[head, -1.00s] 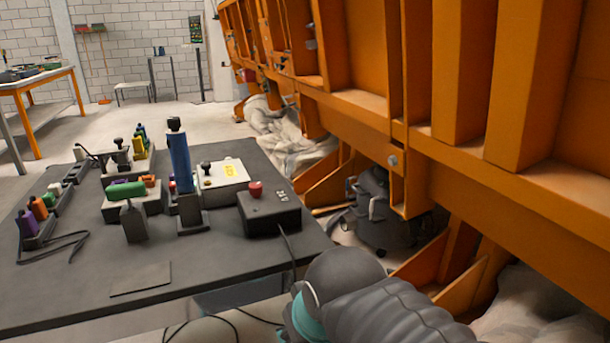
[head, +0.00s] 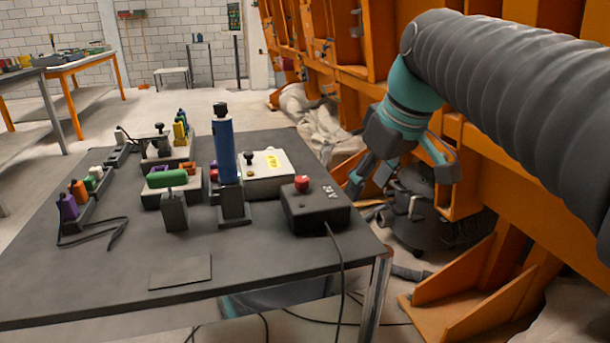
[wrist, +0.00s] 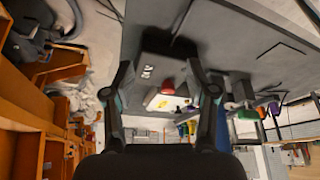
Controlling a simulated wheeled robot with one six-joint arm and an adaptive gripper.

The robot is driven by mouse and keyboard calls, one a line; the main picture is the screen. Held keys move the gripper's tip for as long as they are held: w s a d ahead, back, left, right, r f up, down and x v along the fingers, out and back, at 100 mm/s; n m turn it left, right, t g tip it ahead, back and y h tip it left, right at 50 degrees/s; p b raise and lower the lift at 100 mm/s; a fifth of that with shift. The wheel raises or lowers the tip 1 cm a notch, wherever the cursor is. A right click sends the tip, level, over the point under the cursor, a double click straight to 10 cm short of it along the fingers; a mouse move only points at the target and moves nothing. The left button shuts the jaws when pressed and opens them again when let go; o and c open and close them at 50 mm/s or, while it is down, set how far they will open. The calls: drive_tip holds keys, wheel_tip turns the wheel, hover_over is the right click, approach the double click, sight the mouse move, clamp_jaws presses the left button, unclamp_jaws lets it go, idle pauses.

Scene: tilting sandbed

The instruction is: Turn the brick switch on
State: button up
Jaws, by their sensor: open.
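The black power brick (head: 318,208) lies at the table's near right corner, with white markings, a red knob (head: 302,184) on top and a cable leaving it. Whether the knob is on or off I cannot tell. My gripper (head: 402,182) is open and empty, off the table's right edge, to the right of the brick and apart from it. In the wrist view the brick (wrist: 155,58) and its red knob (wrist: 167,84) appear between my two spread fingers (wrist: 160,72), farther off.
A blue upright cylinder (head: 225,150) stands left of the brick, and a white box (head: 268,175) with a yellow label behind it. A green piece (head: 167,179) sits farther left. The orange frame (head: 480,215) rises close on the right. The table's (head: 120,280) near part is mostly clear.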

sight(302, 179)
drive_tip(key=w+a+r+n+g+y, duration=0.1)
drive_tip(key=w+a+r+n, duration=0.2)
drive_tip(key=w+n, duration=0.15)
drive_tip(key=w+a+r+n+g+y, duration=0.1)
drive_tip(key=w+a+r+n, duration=0.25)
drive_tip(key=w, duration=0.25)
drive_tip(key=shift+m, duration=0.3)
drive_tip(key=b+x, duration=0.1)
drive_tip(key=x, duration=0.3)
drive_tip(key=b+x, duration=0.1)
drive_tip(key=x, duration=0.3)
drive_tip(key=d+b+x, duration=0.1)
drive_tip(key=x, duration=0.4)
drive_tip(key=shift+w+f+b, duration=0.2)
drive_tip(key=shift+f+b, duration=0.05)
drive_tip(key=shift+b, duration=0.05)
clamp_jaws()
